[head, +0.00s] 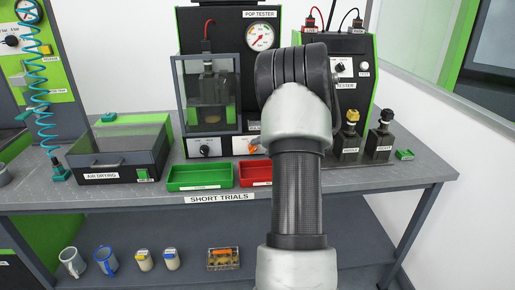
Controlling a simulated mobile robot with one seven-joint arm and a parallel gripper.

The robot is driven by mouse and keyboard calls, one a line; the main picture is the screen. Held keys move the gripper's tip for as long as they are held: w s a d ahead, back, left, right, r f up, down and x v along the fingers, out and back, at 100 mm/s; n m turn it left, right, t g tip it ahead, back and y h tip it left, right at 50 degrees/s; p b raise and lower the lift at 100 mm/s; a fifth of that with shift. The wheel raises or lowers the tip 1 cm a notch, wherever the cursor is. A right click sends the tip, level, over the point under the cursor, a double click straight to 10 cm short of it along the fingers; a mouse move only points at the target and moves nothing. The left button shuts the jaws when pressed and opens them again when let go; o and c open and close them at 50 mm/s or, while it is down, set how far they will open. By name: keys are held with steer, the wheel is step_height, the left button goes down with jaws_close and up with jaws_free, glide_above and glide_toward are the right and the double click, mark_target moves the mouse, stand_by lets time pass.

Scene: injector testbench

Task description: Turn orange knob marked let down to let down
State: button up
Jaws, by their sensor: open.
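The pop tester (162,147) stands on the bench, with a round pressure gauge and a clear-walled chamber. On its lower front panel, right of a black knob (205,150), a small part of an orange knob (254,143) shows beside my arm. My arm covers the right part of that panel. The orange knob's label and exact pointing direction are too small and too covered to read. My gripper does not show; only my arm's links rise through the middle of the view.
A green tray (200,186) and a red tray (255,181) lie in front of the tester. An air drying box (118,158) stands at left. Two injector holders (380,135) and a second tester (347,70) are at right. Cups and jars sit on the lower shelf.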

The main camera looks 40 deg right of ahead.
steer(key=p+v, duration=0.1)
steer(key=v, duration=1.1)
steer(key=shift+a, duration=0.1)
